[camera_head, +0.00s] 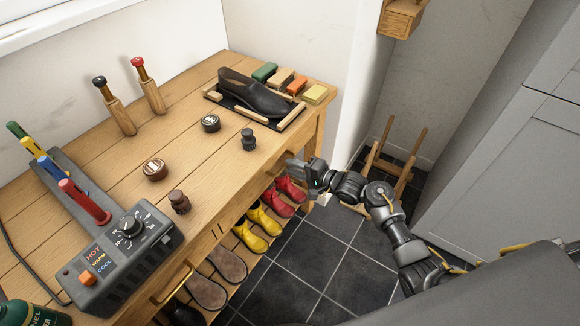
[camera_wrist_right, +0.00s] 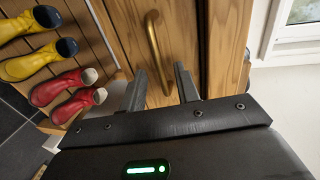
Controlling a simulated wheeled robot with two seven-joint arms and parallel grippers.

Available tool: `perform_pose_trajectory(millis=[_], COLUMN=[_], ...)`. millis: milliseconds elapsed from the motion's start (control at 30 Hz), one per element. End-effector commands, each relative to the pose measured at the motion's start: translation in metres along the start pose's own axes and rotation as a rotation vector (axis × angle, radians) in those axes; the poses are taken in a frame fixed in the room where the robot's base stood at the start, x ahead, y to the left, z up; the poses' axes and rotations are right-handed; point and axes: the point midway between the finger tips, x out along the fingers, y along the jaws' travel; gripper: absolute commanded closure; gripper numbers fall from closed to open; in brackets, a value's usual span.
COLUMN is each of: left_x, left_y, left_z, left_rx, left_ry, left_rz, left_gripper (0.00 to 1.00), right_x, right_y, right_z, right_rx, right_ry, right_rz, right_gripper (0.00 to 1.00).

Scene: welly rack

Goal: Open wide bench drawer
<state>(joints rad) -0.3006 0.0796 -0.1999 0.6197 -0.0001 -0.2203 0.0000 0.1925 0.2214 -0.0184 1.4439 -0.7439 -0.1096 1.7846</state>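The wooden bench (camera_head: 215,192) runs diagonally across the head view. A brass handle (camera_head: 172,286) shows low on its front at the left. My right gripper (camera_head: 296,172) is at the right end of the bench front. In the right wrist view, a long brass bar handle (camera_wrist_right: 153,55) is fixed to a wooden front panel (camera_wrist_right: 190,35). My right gripper, also seen there (camera_wrist_right: 162,85), is open, and its fingers point at this panel. The handle's lower end lies between the fingertips; I cannot tell whether they touch. No drawer gap is clear. My left gripper is out of view.
Yellow boots (camera_head: 257,228) and red boots (camera_head: 290,190) stand on the low rack under the bench. A shoe (camera_head: 252,93), tins, brushes and a heater box (camera_head: 115,265) are on top. Dark floor tiles (camera_head: 310,255) are clear in front.

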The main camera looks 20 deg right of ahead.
Motion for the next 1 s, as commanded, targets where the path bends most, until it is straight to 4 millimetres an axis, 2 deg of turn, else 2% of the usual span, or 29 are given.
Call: perform_pose_trajectory(millis=[200,500,767,1000], left_x=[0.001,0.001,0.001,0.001], left_y=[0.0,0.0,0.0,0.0], left_z=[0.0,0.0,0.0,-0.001], left_rx=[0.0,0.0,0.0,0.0], left_ry=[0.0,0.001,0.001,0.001], left_rz=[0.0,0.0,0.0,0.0], left_gripper=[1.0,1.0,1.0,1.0], right_x=[0.019,0.021,0.02,0.02], right_y=[0.0,0.0,0.0,0.001], right_z=[0.0,0.0,0.0,0.0], right_rx=[0.001,-0.001,0.0,0.0], right_ry=[0.0,0.001,0.001,0.001], right_rz=[0.0,0.001,0.001,0.001], right_gripper=[0.68,0.68,1.0,1.0])
